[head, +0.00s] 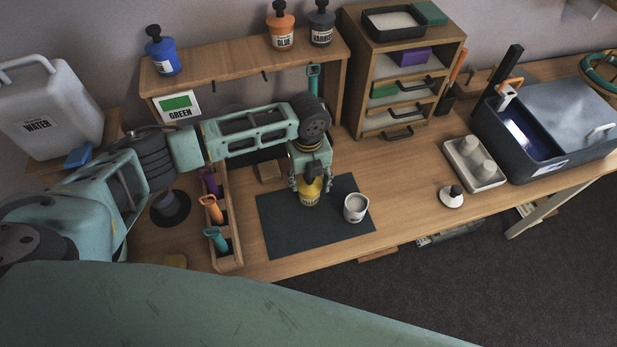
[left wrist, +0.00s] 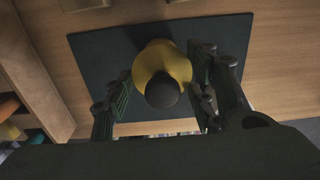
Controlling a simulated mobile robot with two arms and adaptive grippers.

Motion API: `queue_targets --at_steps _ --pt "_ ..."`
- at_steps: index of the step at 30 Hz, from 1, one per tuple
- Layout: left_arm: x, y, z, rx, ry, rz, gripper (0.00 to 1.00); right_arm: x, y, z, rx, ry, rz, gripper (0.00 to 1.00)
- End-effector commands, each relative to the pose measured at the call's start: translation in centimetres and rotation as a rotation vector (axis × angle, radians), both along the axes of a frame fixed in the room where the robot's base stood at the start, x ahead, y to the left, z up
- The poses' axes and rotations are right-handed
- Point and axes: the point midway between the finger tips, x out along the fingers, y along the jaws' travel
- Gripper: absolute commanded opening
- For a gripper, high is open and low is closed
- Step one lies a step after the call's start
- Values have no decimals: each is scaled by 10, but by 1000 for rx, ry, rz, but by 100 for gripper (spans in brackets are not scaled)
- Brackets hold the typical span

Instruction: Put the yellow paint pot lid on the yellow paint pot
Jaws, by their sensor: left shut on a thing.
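The yellow paint pot (head: 309,201) stands upright on the dark mat (head: 275,228), with part of its label showing. The yellow lid (head: 314,184), with a dark knob, is at the top of the pot, below my left gripper (head: 311,187). In the left wrist view the yellow lid (left wrist: 160,62) and its round dark knob are between the two fingers of my left gripper (left wrist: 163,92). The gripper is shut on the lid. The lid hides most of the pot there, and I cannot tell whether it is fully seated. My right gripper is not in view.
A white pot (head: 355,208) stands right of the yellow one on the mat. A white lid with a dark knob (head: 452,197) lies farther right, near a pale tray (head: 487,181). A wooden tool rack (head: 229,263) is on the left. A shelf (head: 235,68) stands behind.

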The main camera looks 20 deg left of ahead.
Motion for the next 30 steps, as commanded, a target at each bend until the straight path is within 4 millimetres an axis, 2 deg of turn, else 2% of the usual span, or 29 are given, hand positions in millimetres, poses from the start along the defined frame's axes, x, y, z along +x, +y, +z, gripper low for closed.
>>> queue_targets --at_steps 6,7,14,25,30 --pt "0 0 -5 0 0 0 36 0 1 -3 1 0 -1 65" --pt "0 0 -5 0 0 0 53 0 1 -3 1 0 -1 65" --pt "0 0 -4 0 0 0 73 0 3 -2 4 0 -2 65" --pt "0 0 -1 -1 -1 0 73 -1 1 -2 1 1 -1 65" --pt "1 0 22 -2 -4 -1 73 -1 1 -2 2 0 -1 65"
